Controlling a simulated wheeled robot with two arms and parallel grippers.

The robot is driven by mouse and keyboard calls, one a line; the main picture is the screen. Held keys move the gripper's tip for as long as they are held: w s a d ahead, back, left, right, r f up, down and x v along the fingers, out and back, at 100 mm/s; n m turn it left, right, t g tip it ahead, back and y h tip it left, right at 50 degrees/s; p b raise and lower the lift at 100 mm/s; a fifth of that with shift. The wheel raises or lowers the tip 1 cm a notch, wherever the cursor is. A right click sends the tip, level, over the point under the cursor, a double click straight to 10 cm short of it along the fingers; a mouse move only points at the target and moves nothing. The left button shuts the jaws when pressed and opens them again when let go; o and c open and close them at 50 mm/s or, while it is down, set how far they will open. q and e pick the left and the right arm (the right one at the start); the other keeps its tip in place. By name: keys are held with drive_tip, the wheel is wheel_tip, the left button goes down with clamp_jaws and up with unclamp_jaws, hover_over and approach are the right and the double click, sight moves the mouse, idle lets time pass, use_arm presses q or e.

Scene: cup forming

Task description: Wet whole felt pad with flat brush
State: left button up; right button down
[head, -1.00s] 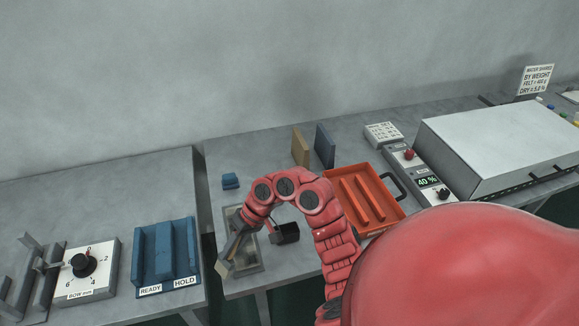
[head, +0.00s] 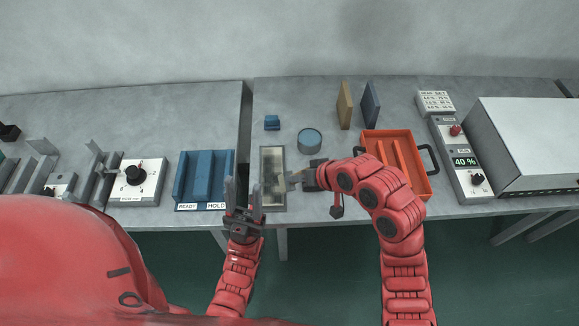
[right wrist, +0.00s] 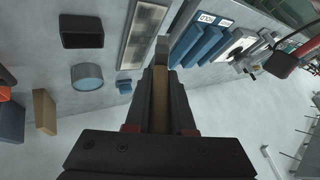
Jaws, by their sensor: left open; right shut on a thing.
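The felt pad (head: 273,172) lies as a long pale-grey mottled strip in a dark frame near the table's front edge. It also shows in the right wrist view (right wrist: 146,33). My right gripper (head: 304,178) is shut on the flat brush (head: 293,178), whose tan handle (right wrist: 160,95) shows between the fingers. The brush's grey end is at the pad's right edge in the head view; I cannot tell whether it touches. My left gripper (head: 243,190) is open and empty, just left of the pad. How wet the pad is cannot be told.
A black open box (right wrist: 81,31) sits beside the pad. An orange tray (head: 428,190) is right, a blue READY/HOLD rack (head: 180,180) left. Two upright boards (head: 344,105) stand at the back.

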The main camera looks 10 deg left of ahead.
sight(290, 185)
drive_tip(key=shift+s+a+r, duration=0.25)
drive_tip(key=shift+a+r, duration=0.15)
drive_tip(key=shift+a, duration=0.2)
drive_tip(key=shift+s+a+r, duration=0.25)
drive_tip(key=shift+a+r, duration=0.1)
drive_tip(key=shift+a, duration=0.25)
drive_tip(key=shift+f+b, duration=1.25)
drive_tip(key=shift+f, duration=1.35)
drive_tip(key=shift+r, duration=0.1)
drive_tip(key=shift+w, duration=0.15)
